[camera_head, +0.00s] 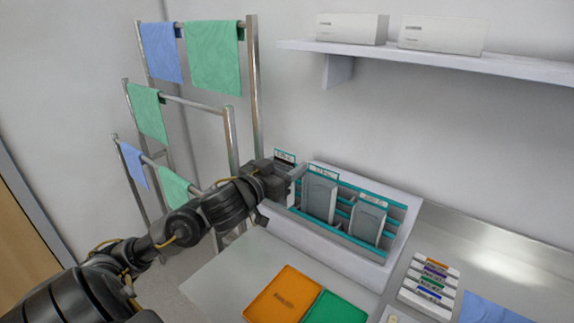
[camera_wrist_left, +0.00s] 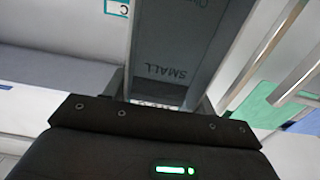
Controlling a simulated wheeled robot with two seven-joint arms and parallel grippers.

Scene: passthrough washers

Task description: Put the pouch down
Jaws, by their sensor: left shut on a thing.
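My left gripper (camera_head: 290,178) is at the left end of a white rack with teal rails (camera_head: 390,268), near its leftmost label. It is shut on a grey pouch marked "SMALL", which stands out beyond the gripper body in the left wrist view (camera_wrist_left: 175,55). In the head view my arm and gripper mostly hide this pouch, and I cannot tell whether it touches the rack. Two other grey pouches stand upright in the rack, one in the middle (camera_head: 318,197) and one at the right (camera_head: 367,224). My right gripper is not in view.
An orange folder (camera_head: 283,295) and a green folder (camera_head: 335,309) lie on the counter in front of the rack. Labelled boxes (camera_head: 430,285) and a blue cloth (camera_head: 490,310) are at the right. A towel stand (camera_head: 254,90) is behind my left arm. A shelf (camera_head: 420,57) hangs above.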

